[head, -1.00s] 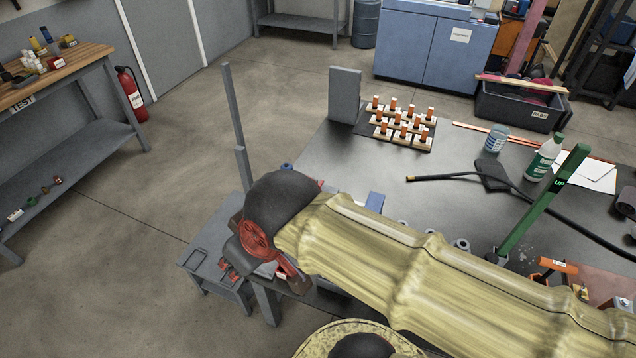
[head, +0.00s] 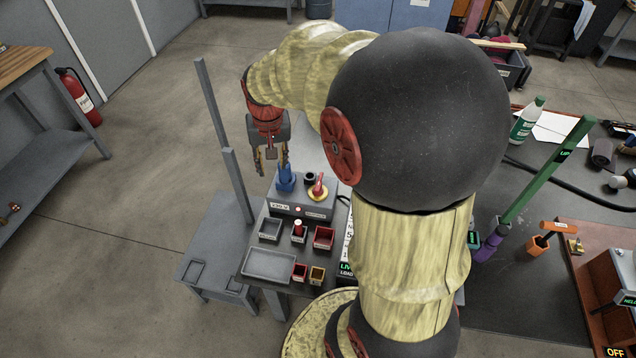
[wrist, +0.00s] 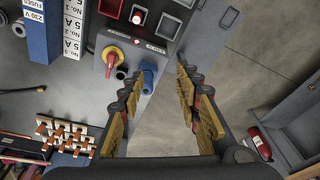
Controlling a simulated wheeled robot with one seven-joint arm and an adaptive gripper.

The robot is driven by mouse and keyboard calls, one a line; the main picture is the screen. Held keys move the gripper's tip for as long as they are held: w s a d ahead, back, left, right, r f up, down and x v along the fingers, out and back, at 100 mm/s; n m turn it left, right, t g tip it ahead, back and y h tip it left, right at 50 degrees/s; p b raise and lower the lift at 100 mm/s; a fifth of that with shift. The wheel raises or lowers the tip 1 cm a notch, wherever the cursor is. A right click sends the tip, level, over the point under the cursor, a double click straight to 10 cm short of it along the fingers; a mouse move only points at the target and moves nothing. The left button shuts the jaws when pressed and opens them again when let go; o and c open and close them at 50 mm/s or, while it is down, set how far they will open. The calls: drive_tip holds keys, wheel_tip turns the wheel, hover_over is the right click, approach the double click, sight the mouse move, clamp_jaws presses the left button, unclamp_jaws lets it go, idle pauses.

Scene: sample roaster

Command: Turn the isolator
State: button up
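The isolator (head: 318,190) is a red handle on a yellow round plate, on top of a grey box (head: 289,210) at the bench's left end. In the wrist view the isolator (wrist: 111,60) is left of my fingers, its handle clear of them. My gripper (head: 271,160) points down, above and to the left of the box in the head view. A blue connector (head: 286,180) stands upright on the box beside the isolator, close to my fingers.
A dark round knob or socket (head: 310,178) sits between the connector and the isolator. Small bins and a grey tray (head: 268,264) lie in front of the box. A grey upright post (head: 236,190) stands left of the bench. Open floor lies beyond it.

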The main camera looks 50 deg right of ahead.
drive_tip(key=d+f+m+g, duration=0.1)
drive_tip(key=d+f+m, duration=0.2)
drive_tip(key=d+f, duration=0.7)
drive_tip(key=m+g+y+p, duration=0.1)
drive_tip(key=m, duration=0.1)
hover_over(318, 185)
wheel_tip(318, 185, down, 6)
drive_tip(key=shift+a, duration=0.15)
drive_tip(key=shift+s+f, duration=0.1)
drive_tip(key=shift+f, duration=0.15)
wheel_tip(318, 185, down, 8)
drive_tip(key=shift+r+b, duration=0.2)
drive_tip(key=shift+b, duration=1.05)
drive_tip(key=shift+c, duration=0.7)
clamp_jaws()
